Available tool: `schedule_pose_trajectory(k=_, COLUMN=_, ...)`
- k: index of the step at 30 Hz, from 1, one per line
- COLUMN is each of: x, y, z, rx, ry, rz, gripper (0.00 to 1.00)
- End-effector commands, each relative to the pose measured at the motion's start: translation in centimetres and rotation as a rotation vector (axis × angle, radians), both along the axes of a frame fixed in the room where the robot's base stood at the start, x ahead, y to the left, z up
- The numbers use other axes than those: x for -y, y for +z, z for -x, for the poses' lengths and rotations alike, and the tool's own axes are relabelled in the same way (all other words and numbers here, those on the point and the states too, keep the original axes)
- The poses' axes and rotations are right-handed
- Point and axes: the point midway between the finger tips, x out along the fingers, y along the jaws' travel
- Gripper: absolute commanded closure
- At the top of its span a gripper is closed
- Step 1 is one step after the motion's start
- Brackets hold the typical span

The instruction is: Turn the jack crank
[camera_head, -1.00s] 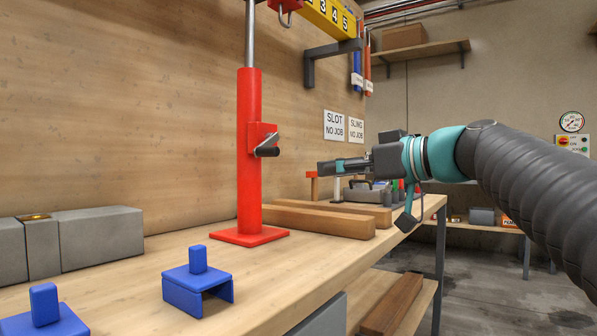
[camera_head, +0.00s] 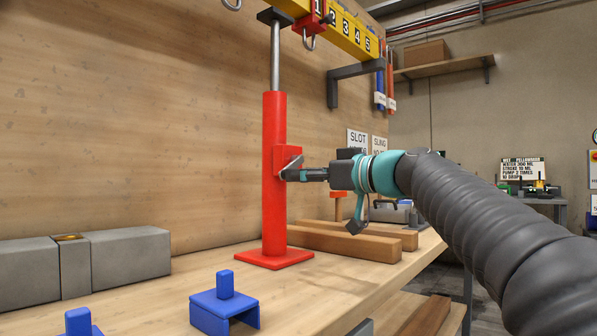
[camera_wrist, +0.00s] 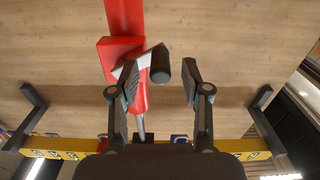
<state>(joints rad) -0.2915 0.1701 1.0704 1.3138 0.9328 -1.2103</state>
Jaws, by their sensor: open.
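The red jack (camera_head: 274,200) stands upright on the bench on a square base plate, with a steel rod rising from its top. Its crank (camera_head: 293,163) is a grey arm on a red block at the jack's side; in the wrist view its black handle (camera_wrist: 160,68) shows clearly. My gripper (camera_head: 287,175) is at the crank and hides part of it in the head view. In the wrist view my gripper (camera_wrist: 158,78) is open, with the handle between its fingertips, nearer the left one. Gaps show, and I cannot tell the exact depth.
A yellow numbered beam (camera_head: 345,34) with hooks hangs above the jack. Wooden bars (camera_head: 345,243) lie on the bench to the right of its base. Blue blocks (camera_head: 224,302) stand in front and grey blocks (camera_head: 130,254) at the left. A wooden wall (camera_head: 130,130) rises behind.

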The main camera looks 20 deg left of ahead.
Motion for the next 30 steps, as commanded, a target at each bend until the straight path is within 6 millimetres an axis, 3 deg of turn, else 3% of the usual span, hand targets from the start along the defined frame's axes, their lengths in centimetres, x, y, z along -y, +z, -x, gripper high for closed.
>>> schedule_pose_trajectory(k=6, x=-1.6, y=0.0, z=-0.6, rx=0.000, ry=0.001, rz=0.000, gripper=0.53)
schedule_pose_trajectory(k=15, x=-1.8, y=0.0, z=-0.7, rx=0.000, ry=0.000, rz=0.000, gripper=0.53)
schedule_pose_trajectory(k=17, x=-1.8, y=0.0, z=-0.7, rx=0.000, ry=0.000, rz=0.000, gripper=0.62)
schedule_pose_trajectory(k=21, x=-1.8, y=0.0, z=-0.7, rx=0.000, ry=0.000, rz=0.000, gripper=0.97)
schedule_pose_trajectory(k=30, x=-1.7, y=0.0, z=-0.7, rx=-0.004, ry=-0.001, rz=-0.002, gripper=1.00)
